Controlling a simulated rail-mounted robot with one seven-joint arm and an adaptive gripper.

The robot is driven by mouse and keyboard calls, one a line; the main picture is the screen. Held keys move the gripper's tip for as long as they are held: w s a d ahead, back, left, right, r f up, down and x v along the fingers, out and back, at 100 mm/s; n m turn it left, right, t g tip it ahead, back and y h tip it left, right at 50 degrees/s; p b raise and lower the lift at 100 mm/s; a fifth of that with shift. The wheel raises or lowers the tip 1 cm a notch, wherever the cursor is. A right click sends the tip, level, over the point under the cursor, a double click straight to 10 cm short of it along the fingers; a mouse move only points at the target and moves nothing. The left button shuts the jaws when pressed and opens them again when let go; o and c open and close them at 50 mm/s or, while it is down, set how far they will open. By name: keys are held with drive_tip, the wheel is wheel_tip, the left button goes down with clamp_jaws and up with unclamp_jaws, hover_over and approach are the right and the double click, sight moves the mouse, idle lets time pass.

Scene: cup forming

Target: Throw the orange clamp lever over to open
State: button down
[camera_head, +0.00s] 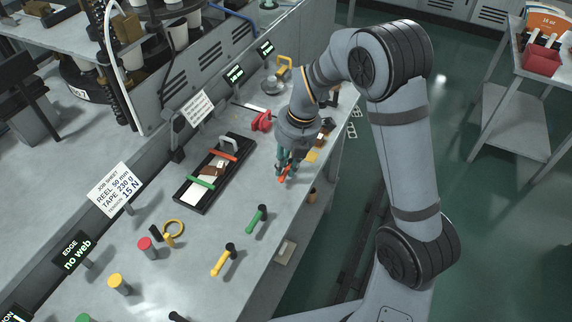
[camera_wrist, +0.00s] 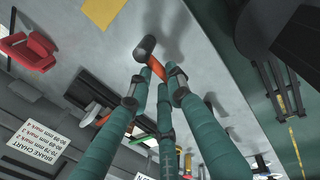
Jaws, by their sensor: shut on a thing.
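The orange clamp lever (camera_head: 284,177) is at the right part of the bench top, below my gripper (camera_head: 288,160). In the wrist view the lever (camera_wrist: 157,67) runs from a dark round pivot (camera_wrist: 145,48) in between my teal fingers. My gripper (camera_wrist: 155,82) is shut on the lever, with the fingertips around its arm. The fingers hide part of the lever, so its exact angle is hard to tell.
A green lever (camera_head: 256,219) and a yellow lever (camera_head: 223,261) stand nearer along the bench. A black tray (camera_head: 181,209) with coloured bars lies to the left. A red part (camera_head: 261,121) sits behind. The bench's right edge is close.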

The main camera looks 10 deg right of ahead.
drive_tip(key=c, duration=1.6)
unclamp_jaws()
drive_tip(key=shift+r, duration=0.1)
drive_tip(key=r, duration=0.4)
drive_tip(key=s+d+r, duration=0.1)
drive_tip(key=r, duration=0.2)
drive_tip(key=d+r, duration=0.1)
drive_tip(key=r, duration=0.3)
drive_tip(key=shift+s+r, duration=0.2)
drive_tip(key=shift+r, duration=0.15)
drive_tip(key=shift+f, duration=0.1)
drive_tip(key=f, duration=0.4)
drive_tip(key=w+a+f, duration=0.1)
drive_tip(key=f, duration=0.3)
drive_tip(key=a+f, duration=0.1)
drive_tip(key=f, duration=0.2)
drive_tip(key=shift+w+f, duration=0.2)
drive_tip(key=shift+f, duration=0.2)
drive_tip(key=shift+r, duration=0.1)
drive_tip(key=shift+r, duration=0.1)
